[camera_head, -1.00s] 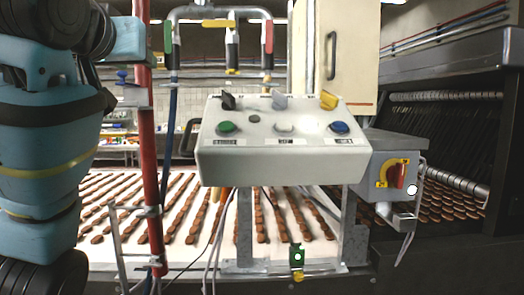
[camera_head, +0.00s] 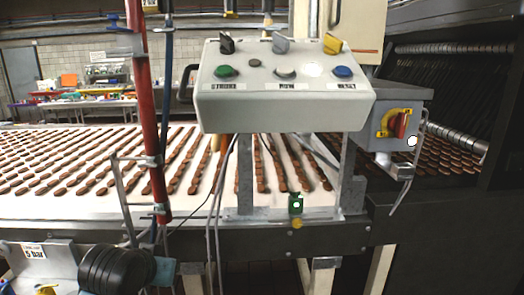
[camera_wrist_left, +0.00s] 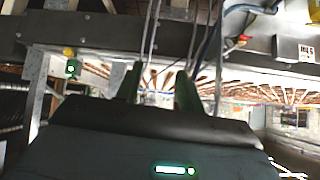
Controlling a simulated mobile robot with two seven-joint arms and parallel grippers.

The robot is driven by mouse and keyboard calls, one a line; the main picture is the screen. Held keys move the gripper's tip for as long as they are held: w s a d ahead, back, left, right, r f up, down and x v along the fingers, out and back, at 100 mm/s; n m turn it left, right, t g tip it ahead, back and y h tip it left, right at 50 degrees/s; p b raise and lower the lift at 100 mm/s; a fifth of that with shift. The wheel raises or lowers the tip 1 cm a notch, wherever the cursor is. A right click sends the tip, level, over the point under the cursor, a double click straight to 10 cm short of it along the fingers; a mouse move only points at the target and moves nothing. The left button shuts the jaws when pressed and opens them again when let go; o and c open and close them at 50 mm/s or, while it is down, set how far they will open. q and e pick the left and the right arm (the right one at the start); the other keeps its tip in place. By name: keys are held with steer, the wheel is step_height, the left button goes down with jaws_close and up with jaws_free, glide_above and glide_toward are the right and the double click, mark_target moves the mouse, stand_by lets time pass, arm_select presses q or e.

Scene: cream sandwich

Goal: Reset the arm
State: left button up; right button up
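My left gripper (camera_wrist_left: 160,82) shows in the left wrist view, its two dark green fingers standing apart with nothing between them. It points toward the underside of the conveyor frame and touches nothing that I can see. My right arm and gripper are in neither view.
A white control box (camera_head: 283,105) with buttons and switches stands in front of the conveyor (camera_head: 75,218), which carries rows of brown biscuits. A red pole (camera_head: 148,120) rises left of it. A grey switch box (camera_head: 395,125) is at the right.

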arm_select(q)
steer(key=s+f+g, duration=0.4)
steer(key=s+f, duration=1.1)
steer(key=f, duration=0.1)
steer(key=s+a+f+m+g, duration=0.15)
steer(key=s+f, duration=0.25)
steer(key=s, duration=0.6)
steer(key=s+f+n+g, duration=0.15)
steer(key=s+f, duration=0.25)
steer(key=s, duration=0.6)
steer(key=w+d+f+m+t+h, duration=0.1)
steer(key=w+d+f+t, duration=0.1)
steer(key=w+f+t, duration=0.4)
steer(key=shift+w+d+f+t+h, duration=0.15)
steer(key=shift+w+f+t+h, duration=0.35)
steer(key=shift+f, duration=1.2)
steer(key=shift+s, duration=0.15)
